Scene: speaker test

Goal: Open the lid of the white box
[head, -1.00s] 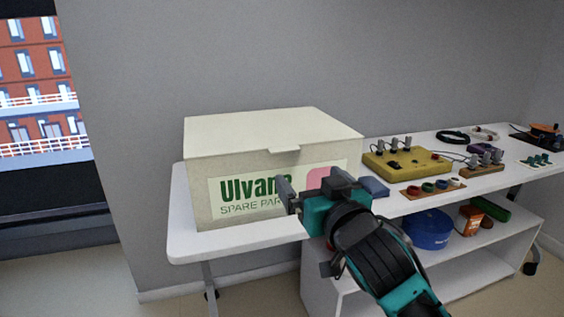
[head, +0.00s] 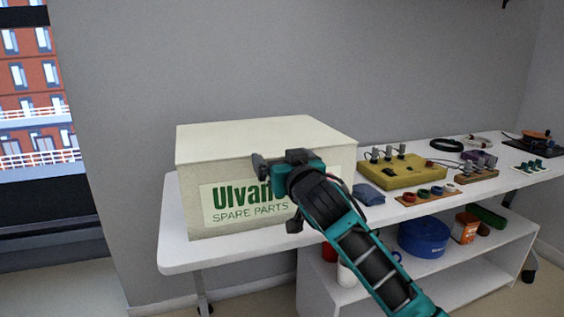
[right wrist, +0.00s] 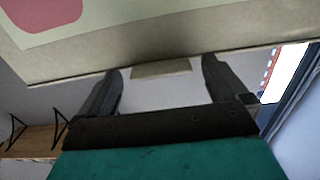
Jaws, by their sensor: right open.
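The white box (head: 192,205), with a green "Ulvano SPARE PARTS" label, stands at the left end of the white table. Its lid (head: 255,137) lies shut on top. My right gripper (head: 276,165) is open at the upper front of the box and hides the lid's front tab in the head view. In the right wrist view, the box front (right wrist: 150,38) fills the top. The tab (right wrist: 162,70) shows between the two open fingertips (right wrist: 161,78), with gaps on both sides. My left gripper is not in view.
To the right on the table (head: 178,252) are a folded blue cloth (head: 369,194), a yellow box with knobs (head: 402,173) and small parts on wooden boards. A shelf below holds a round blue container (head: 424,238). A grey wall stands behind.

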